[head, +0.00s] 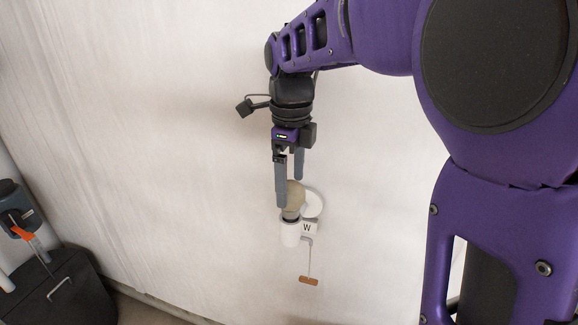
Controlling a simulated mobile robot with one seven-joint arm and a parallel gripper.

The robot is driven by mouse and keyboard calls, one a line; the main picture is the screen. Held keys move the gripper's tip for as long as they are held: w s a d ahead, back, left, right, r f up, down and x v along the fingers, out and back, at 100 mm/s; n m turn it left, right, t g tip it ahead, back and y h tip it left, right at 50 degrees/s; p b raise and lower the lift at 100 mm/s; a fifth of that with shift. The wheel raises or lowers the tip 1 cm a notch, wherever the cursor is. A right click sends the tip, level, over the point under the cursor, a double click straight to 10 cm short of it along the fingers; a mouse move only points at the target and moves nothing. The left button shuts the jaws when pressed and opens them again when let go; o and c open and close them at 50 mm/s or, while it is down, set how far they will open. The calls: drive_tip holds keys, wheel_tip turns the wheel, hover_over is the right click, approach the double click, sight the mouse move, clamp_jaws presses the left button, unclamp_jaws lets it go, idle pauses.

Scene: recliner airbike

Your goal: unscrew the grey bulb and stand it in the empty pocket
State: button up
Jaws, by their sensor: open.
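The grey bulb (294,195) stands upright in a white socket (290,234) fixed to the pale wall. My gripper (290,192) points down from above with its jaws open. Its two fingers reach down to the bulb, the nearer one at the bulb's left side and partly in front of it. The other finger ends higher, behind the bulb's top right. I cannot tell whether either finger touches the glass. No empty pocket can be made out in this view.
A round white wall plate (312,203) sits behind the bulb, with a small tag marked W (307,228) below it. A thin cord with a brown pull (309,281) hangs beneath. A dark cabinet (58,290) stands at lower left. The wall left of the bulb is clear.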

drive_tip(key=shift+f, duration=0.1)
drive_tip(key=shift+f+b, duration=1)
drive_tip(key=shift+f, duration=0.7)
drive_tip(key=c, duration=1.2)
drive_tip(key=n+p, duration=0.1)
drive_tip(key=n, duration=0.1)
drive_tip(key=shift+r+n, duration=0.15)
drive_tip(key=shift+n, duration=0.15)
drive_tip(key=shift+c, duration=0.2)
drive_tip(key=n+p, duration=0.1)
drive_tip(key=n, duration=0.2)
drive_tip(key=shift+n, duration=0.4)
drive_tip(key=n, duration=0.5)
